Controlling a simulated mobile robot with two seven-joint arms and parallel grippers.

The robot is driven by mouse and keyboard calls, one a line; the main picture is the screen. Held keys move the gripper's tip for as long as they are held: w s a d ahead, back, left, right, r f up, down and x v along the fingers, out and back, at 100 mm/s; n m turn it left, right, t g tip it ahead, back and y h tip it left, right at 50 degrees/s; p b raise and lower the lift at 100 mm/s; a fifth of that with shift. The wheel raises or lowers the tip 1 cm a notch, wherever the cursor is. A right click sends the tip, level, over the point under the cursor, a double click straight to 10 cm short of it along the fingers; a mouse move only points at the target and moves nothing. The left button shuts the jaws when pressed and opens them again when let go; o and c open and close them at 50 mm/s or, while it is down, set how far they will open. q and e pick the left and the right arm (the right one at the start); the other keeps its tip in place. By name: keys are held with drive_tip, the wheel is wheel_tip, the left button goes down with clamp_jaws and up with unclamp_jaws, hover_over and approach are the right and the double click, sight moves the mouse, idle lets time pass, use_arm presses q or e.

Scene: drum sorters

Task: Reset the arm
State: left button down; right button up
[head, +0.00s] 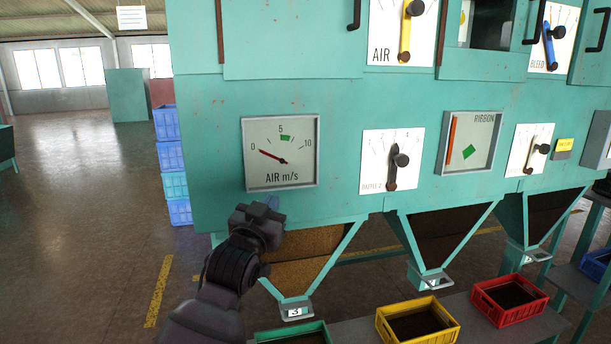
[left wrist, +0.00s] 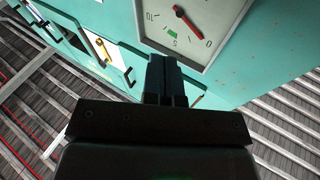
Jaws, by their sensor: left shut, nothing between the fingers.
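My left arm comes in from the bottom left in the head view. Its gripper (head: 270,203) is in front of the teal machine, just below the air speed gauge (head: 281,152). The gauge's red needle points near 0. In the left wrist view the left gripper's fingers (left wrist: 163,75) are together with nothing between them, and the gauge (left wrist: 190,30) shows upside down beyond them. I cannot tell whether the gripper touches the panel. My right gripper is in neither view.
The machine has an AIR lever (head: 405,38), a BLEED lever (head: 549,45), a baffle lever (head: 393,165) and a RIBBON gauge (head: 469,142). Below stand green (head: 290,333), yellow (head: 418,322) and red (head: 509,300) crates.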

use_arm(q)
drive_tip(key=s+a+f+n+g+y, duration=0.1)
drive_tip(key=s+a+f, duration=0.35)
drive_tip(key=f, duration=0.35)
drive_tip(key=s+a+f+n+g+y, duration=0.1)
drive_tip(key=s+a+f+y, duration=0.1)
drive_tip(key=s+a+f, duration=0.45)
drive_tip(key=s+a+f+n+g+y, duration=0.1)
drive_tip(key=s+a+f, duration=0.15)
drive_tip(key=f, duration=0.75)
drive_tip(key=s+a+f+g+y, duration=0.1)
drive_tip(key=s+a+f+g, duration=0.1)
drive_tip(key=s+f, duration=0.6)
drive_tip(key=s+a+f+n+g+y+b, duration=0.1)
drive_tip(key=s+a+f+g, duration=0.2)
drive_tip(key=s+f, duration=0.6)
drive_tip(key=s+a, duration=0.2)
drive_tip(key=s, duration=0.2)
drive_tip(key=shift+s+f, duration=0.25)
drive_tip(key=shift+s, duration=0.05)
